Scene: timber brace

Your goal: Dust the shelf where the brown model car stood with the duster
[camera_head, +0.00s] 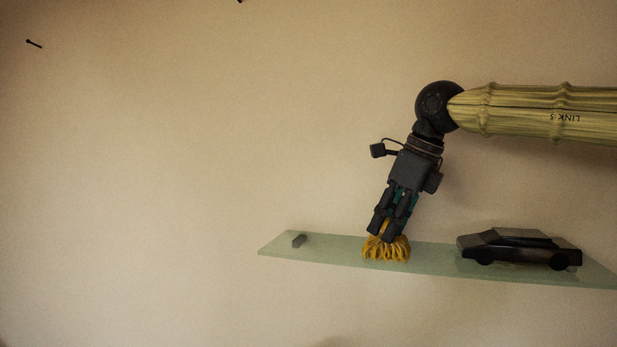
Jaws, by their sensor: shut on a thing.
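A pale green glass shelf (330,257) is on the wall in the lower right. My gripper (383,232) points down at the shelf, slightly tilted, and is shut on the duster (387,250). The duster's yellow strands show below my fingertips and appear to touch the shelf top. Its handle is mostly hidden between my fingers. A dark, nearly black model car (520,248) stands on the right part of the shelf, apart from the duster. I see no clearly brown car.
The shelf between block and duster is bare, and a gap separates duster and car. A small dark peg (34,44) is on the wall at upper left.

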